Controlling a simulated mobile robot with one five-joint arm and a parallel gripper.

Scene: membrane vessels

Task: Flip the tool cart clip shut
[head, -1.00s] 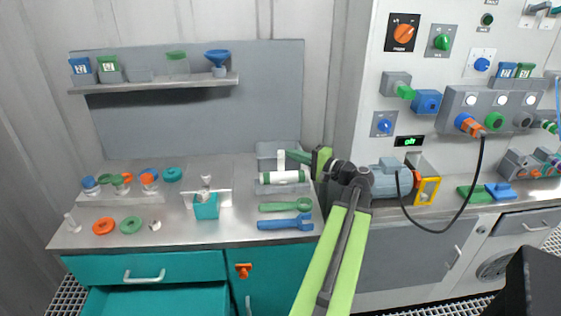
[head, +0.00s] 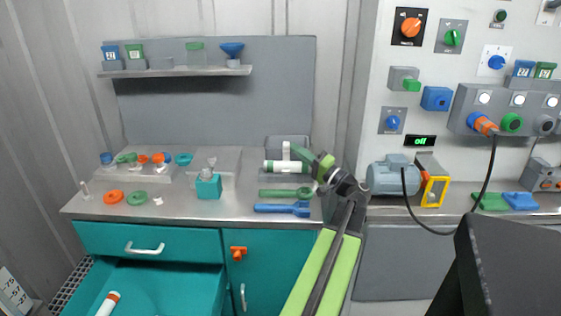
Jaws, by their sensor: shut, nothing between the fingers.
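A white cylinder with green ends (head: 287,167) lies on a grey holder at the back of the steel worktop. A narrow white upright piece (head: 285,149) stands at the holder, above the cylinder; it looks like the clip, standing up, though I cannot tell for sure. My wrist hides the area right of the cylinder.
A green tool (head: 284,193) and a blue tool (head: 283,209) lie in front of the holder. A teal pot (head: 208,187) stands left. Below, a teal drawer (head: 150,285) is open. A grey-blue motor (head: 392,177) stands right of my arm.

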